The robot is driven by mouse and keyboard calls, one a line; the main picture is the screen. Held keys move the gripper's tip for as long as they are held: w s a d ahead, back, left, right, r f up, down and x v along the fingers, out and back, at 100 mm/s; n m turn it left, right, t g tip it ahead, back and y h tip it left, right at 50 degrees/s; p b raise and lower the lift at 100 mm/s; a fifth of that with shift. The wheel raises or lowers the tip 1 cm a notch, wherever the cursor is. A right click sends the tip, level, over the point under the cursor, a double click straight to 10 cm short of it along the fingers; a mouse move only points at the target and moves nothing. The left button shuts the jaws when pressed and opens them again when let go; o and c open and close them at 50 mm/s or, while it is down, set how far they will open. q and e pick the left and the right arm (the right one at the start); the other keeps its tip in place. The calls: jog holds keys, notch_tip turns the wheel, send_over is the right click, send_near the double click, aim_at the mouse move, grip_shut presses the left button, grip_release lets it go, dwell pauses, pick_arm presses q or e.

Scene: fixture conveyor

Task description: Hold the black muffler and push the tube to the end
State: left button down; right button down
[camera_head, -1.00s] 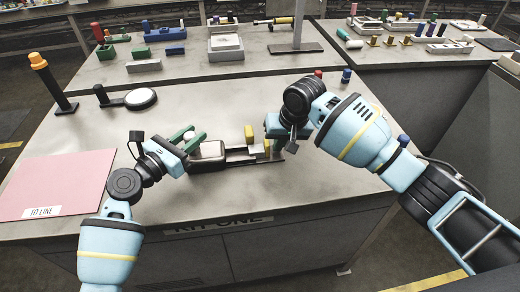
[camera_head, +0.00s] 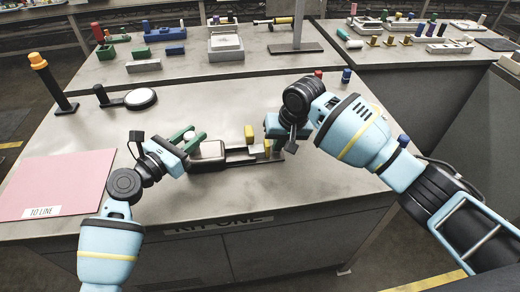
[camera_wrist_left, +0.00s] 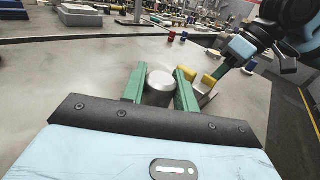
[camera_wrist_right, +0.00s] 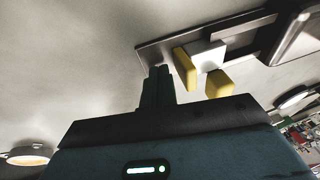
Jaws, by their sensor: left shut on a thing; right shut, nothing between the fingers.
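The black muffler (camera_head: 207,153) is a dark rounded body at the left end of a dark rail fixture (camera_head: 240,158). My left gripper (camera_head: 188,138) is at its left end. In the left wrist view its green fingers are shut on a pale grey round end (camera_wrist_left: 160,82); whether this belongs to the muffler or the tube I cannot tell. My right gripper (camera_wrist_right: 158,75) is shut and empty beside the fixture's right end. Near it are two yellow blocks (camera_wrist_right: 185,68) and a white block (camera_wrist_right: 207,55). I cannot make out the tube for sure.
A pink mat (camera_head: 55,185) lies at the table's left. A black stand with an orange top (camera_head: 50,80) and a round white-topped disc (camera_head: 140,98) stand behind it. Small red and blue pieces (camera_head: 346,75) stand at the back right. The table in front of the fixture is clear.

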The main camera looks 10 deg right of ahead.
aim_at(253, 149)
pick_arm(q)
jog(key=shift+f, duration=0.25)
pick_arm(e)
jog(key=shift+a, duration=3.65)
jog(key=shift+d, duration=0.2)
jog(key=shift+d, duration=0.45)
jog(key=shift+r, duration=3.45)
pick_arm(q)
jog(key=c, duration=1.2)
grip_release()
jog(key=shift+o, duration=1)
jog(key=shift+r, duration=0.15)
